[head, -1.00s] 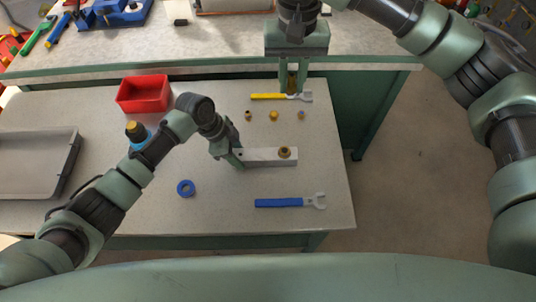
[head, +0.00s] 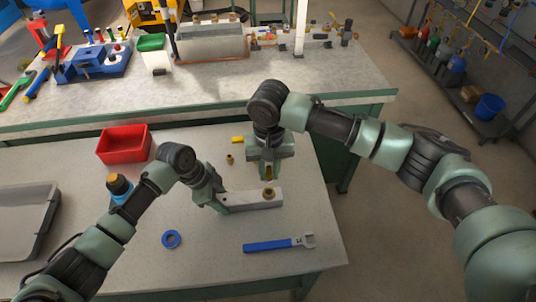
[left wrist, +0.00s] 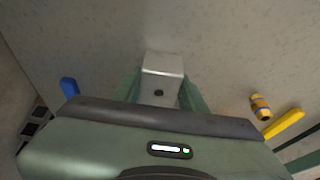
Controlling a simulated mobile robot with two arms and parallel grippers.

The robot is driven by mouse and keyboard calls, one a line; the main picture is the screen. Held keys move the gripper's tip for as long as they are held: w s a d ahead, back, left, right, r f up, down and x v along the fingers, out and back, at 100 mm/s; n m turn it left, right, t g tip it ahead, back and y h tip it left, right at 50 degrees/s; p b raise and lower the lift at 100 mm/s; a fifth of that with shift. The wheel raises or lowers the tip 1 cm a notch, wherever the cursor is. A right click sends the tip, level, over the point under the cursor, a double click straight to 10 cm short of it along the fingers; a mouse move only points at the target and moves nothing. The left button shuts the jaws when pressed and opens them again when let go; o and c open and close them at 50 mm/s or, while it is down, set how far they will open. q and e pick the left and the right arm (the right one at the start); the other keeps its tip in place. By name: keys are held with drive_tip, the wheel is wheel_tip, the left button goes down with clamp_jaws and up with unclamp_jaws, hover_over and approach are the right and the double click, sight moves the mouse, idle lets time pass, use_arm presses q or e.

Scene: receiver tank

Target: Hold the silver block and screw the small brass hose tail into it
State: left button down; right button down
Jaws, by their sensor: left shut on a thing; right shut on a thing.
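The silver block (head: 240,201) is a bar lying along the table with a brass fitting (head: 268,194) upright on its right end. My left gripper (head: 218,197) is shut on the block's left end. In the left wrist view the block (left wrist: 162,66) lies between the fingers, with a dark hole in it. My right gripper (head: 266,172) points down just behind the block's right end. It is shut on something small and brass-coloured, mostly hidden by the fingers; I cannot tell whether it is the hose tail. A small brass piece (head: 229,159) stands behind the block; it appears banded in the left wrist view (left wrist: 260,107).
A blue-handled wrench (head: 268,245) and a blue ring (head: 171,239) lie in front. A red bin (head: 124,142), a blue bottle (head: 119,187) and a grey tray (head: 48,240) are to the left. A yellow wrench handle (head: 238,139) shows behind, largely hidden by my right arm.

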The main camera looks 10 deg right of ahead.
drive_tip(key=shift+f, duration=2.55)
